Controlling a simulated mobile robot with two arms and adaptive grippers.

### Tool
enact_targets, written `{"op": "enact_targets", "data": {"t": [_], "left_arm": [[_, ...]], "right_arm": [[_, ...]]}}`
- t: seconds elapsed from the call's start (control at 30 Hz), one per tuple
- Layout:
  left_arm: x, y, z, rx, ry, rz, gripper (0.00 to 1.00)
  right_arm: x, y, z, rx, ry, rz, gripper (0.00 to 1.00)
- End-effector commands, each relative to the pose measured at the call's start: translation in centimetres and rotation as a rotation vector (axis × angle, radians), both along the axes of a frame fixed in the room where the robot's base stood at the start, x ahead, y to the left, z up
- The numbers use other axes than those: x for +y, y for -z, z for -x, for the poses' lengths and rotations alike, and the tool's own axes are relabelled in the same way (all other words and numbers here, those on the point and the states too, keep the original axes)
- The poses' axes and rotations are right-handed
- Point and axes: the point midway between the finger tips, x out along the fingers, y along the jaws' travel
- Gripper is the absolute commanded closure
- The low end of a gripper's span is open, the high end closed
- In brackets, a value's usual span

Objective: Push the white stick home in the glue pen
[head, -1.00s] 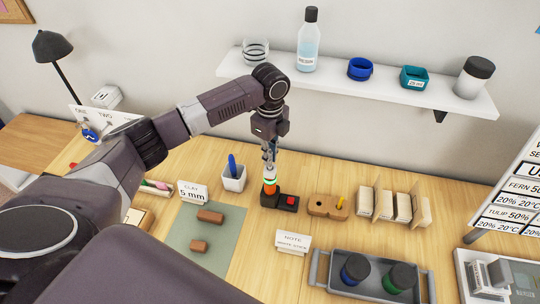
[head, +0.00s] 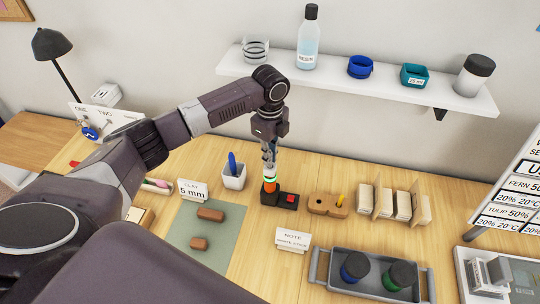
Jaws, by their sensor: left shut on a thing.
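My left gripper (head: 269,158) points straight down right above the pen. It is shut on the white stick (head: 269,170), of which only a short pale length shows between the fingers and the pen's top. The stick looks in line with the pen; how deep it sits inside cannot be seen. My right gripper is not in view.
A white cup with a blue pen (head: 233,176) is close on the left. A note card (head: 292,239) and a grey tray with jars (head: 372,275) are in front.

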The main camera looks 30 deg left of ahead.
Motion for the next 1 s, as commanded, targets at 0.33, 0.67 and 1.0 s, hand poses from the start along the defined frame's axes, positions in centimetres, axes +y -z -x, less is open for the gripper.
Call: {"op": "enact_targets", "data": {"t": [0.33,0.67,1.0], "left_arm": [[0.01,0.08,-0.01,0.000,0.000,0.000,1.00],[0.01,0.45,0.01,0.000,0.000,0.000,1.00],[0.00,0.64,0.03,0.001,0.000,0.000,1.00]], "right_arm": [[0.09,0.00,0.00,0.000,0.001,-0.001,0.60],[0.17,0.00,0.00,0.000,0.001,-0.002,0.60],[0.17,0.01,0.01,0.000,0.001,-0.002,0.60]]}}
